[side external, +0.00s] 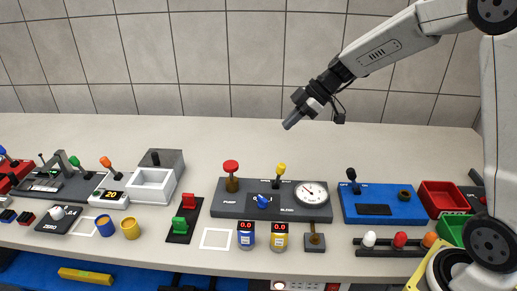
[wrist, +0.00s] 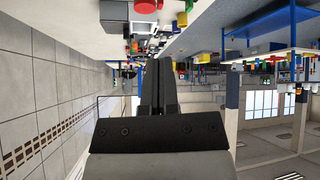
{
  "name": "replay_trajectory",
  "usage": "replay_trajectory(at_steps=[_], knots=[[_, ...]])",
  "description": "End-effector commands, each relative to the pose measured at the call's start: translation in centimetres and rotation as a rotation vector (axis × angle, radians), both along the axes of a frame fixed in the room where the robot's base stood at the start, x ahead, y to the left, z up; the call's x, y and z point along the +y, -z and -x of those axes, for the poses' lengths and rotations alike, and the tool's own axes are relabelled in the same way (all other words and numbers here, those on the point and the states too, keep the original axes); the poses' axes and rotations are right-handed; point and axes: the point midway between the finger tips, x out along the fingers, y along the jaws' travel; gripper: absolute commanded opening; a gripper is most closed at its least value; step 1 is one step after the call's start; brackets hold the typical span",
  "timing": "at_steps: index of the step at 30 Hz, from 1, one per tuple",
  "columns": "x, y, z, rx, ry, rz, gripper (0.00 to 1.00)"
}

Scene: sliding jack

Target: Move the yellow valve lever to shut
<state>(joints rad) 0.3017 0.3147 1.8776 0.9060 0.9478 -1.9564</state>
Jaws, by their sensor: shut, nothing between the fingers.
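The yellow valve lever (side external: 281,169) stands on a dark grey panel (side external: 228,206) in the middle of the bench in the side view. It looks roughly upright, with a thin dark stem; the label beside it is too small to read surely. My gripper (side external: 288,125) is in the air above the bench, up and to the right of the lever and apart from it. Its fingers are shut with nothing between them. The wrist view shows the shut fingers (wrist: 158,85) pointing across the room; I cannot make out the lever there for certain.
The panel also carries a red knob (side external: 231,167), a blue knob (side external: 263,200) and a round gauge (side external: 312,193). A blue panel (side external: 382,203) with a black lever (side external: 352,175) stands to the right. The bench behind the panels is clear up to the tiled wall.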

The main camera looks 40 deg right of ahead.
Motion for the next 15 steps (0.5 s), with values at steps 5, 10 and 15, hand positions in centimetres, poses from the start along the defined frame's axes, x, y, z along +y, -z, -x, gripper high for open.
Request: replay_trajectory(at_steps=[5, 10, 15], knots=[[0.7, 0.0, -0.9, 0.030, -0.096, 0.101, 0.00], [0.9, 0.0, -1.5, 0.049, -0.151, 0.173, 0.00], [0.8, 2.7, -1.5, 0.058, -0.159, 0.186, 0.00]])
